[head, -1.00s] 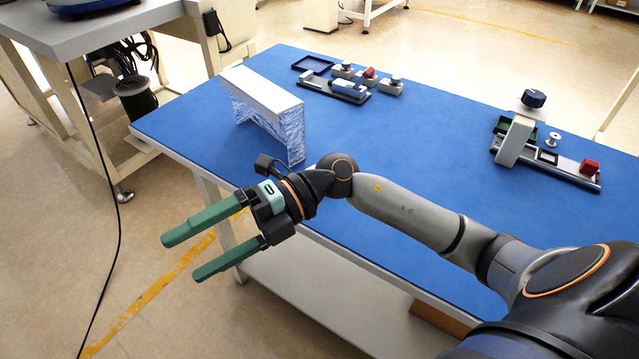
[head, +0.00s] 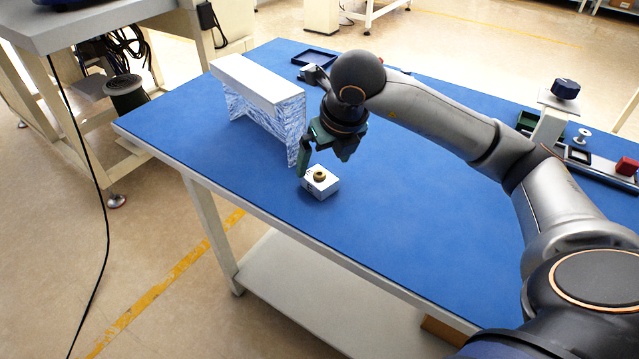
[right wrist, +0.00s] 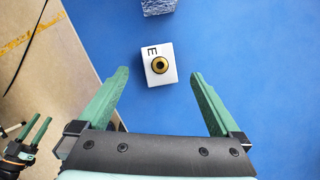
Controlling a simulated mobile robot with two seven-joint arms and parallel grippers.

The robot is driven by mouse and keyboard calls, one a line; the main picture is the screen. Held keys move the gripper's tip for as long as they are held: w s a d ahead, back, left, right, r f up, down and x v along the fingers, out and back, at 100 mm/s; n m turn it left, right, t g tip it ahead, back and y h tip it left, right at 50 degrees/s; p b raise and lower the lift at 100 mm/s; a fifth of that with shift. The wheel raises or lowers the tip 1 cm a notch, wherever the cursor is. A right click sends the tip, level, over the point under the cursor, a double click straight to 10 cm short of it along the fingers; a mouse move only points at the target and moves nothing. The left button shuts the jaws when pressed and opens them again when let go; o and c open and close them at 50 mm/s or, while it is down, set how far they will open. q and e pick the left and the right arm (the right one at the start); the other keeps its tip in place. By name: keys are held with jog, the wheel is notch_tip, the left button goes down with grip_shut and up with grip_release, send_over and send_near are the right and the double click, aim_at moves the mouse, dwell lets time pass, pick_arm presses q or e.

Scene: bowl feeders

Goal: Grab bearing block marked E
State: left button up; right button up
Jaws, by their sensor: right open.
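The bearing block (head: 320,182) is a small white block with a brass ring on top, lying on the blue table near its front edge. In the right wrist view the block (right wrist: 153,78) shows a black letter E beside the ring. My right gripper (head: 324,160) is above the block, fingers pointing down. In the right wrist view its two green fingers (right wrist: 160,76) are wide apart with the block between and slightly beyond them, not touching. My left gripper (right wrist: 28,130) shows at the lower left of that view, its green fingers apart, away from the block.
A white-topped stand with blue-streaked sides (head: 256,84) is close behind and left of the block. A blue tray (head: 314,57) lies at the back. A fixture with a dark blue knob (head: 565,89) and a red part (head: 627,166) are at right. Table right of the block is clear.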

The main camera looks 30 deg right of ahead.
aim_at(319, 175)
jog(key=shift+b+x, duration=0.45)
jog(key=shift+x, duration=2.7)
jog(key=shift+a, duration=0.15)
jog(key=shift+c, duration=0.4)
jog(key=shift+s, duration=0.1)
grip_shut()
